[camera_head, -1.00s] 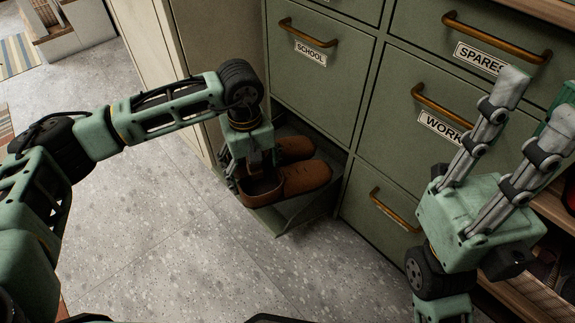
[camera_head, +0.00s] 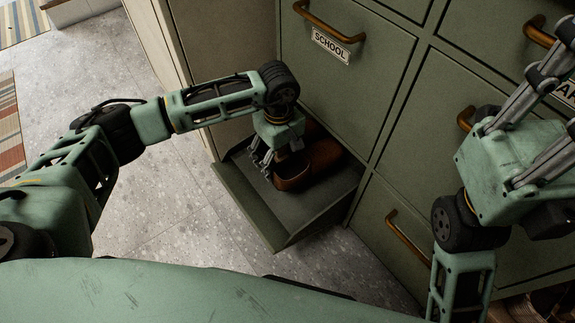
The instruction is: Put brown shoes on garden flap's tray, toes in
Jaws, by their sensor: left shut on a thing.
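A pair of brown shoes sits on the dark green tray (camera_head: 312,215) of a pulled-out flap below the drawer marked SCHOOL. The near shoe (camera_head: 293,181) has its heel opening toward me and its toe toward the cabinet; the far shoe (camera_head: 323,155) is partly hidden behind my gripper. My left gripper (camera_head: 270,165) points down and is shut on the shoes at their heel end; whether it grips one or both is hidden. My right gripper (camera_head: 558,100) is raised at the right, fingers apart and empty, with its tips cut off by the picture edge. No GARDEN label is readable.
Green cabinet fronts (camera_head: 410,120) with brass handles stand behind and right of the tray. The tray's front part is bare. Speckled floor (camera_head: 180,225) is clear; striped rugs (camera_head: 8,125) lie far left.

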